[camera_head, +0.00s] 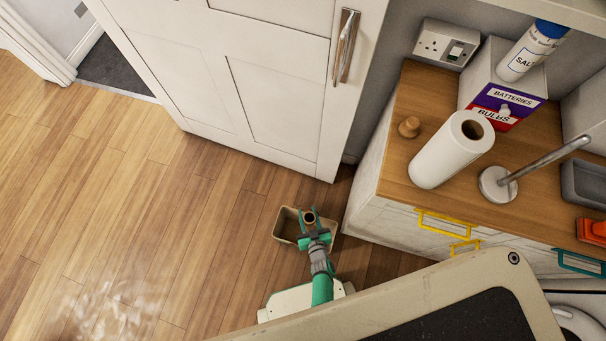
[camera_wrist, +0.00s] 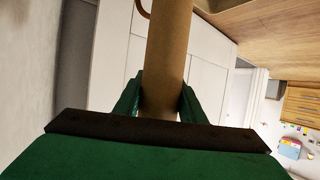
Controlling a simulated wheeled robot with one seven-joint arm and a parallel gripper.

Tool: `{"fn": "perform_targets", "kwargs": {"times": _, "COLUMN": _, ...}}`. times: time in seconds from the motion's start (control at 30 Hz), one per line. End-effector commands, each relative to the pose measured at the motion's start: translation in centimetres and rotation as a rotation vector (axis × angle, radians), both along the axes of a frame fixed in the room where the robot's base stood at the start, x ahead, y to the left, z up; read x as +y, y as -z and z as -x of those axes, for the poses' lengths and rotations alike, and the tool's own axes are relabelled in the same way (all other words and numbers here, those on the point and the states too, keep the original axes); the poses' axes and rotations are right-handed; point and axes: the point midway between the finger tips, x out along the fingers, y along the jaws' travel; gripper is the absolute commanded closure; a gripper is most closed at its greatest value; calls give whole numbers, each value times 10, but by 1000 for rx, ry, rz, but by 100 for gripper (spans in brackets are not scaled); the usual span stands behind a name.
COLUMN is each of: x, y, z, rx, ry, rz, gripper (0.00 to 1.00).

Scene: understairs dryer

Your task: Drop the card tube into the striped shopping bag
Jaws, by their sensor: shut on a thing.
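My gripper (camera_head: 310,226) is low over the floor in the head view, with its green fingers shut on the card tube (camera_head: 309,217). The tube is plain brown and seen nearly end-on there, as a dark round opening. In the wrist view the tube (camera_wrist: 168,50) rises between the green fingers (camera_wrist: 158,100). An open tan container (camera_head: 287,228) stands on the floor behind and beside the gripper; the gripper and tube cover its right part. I see no stripes on it, so I cannot tell whether it is the striped shopping bag.
A white panelled door (camera_head: 255,100) stands behind the container. The wooden counter (camera_head: 425,125) at right carries a paper roll (camera_head: 452,150), a metal holder (camera_head: 500,184) and a batteries-and-bulbs box (camera_head: 503,98). Wooden floor (camera_head: 120,200) at left is clear.

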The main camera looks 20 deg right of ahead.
Motion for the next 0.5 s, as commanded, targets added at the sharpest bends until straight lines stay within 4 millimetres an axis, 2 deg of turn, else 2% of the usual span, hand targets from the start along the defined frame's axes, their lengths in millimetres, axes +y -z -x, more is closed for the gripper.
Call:
{"fn": "perform_targets", "kwargs": {"times": 0.37, "x": -4, "y": 4, "z": 2, "rx": 0, "ry": 12, "rz": 0, "gripper": 84}}
{"fn": "perform_targets", "kwargs": {"times": 0.4, "x": -4, "y": 4, "z": 2, "rx": 0, "ry": 10, "rz": -1, "gripper": 61}}
{"fn": "perform_targets", "kwargs": {"times": 0.5, "x": -2, "y": 4, "z": 1, "rx": 0, "ry": 6, "rz": -1, "gripper": 42}}
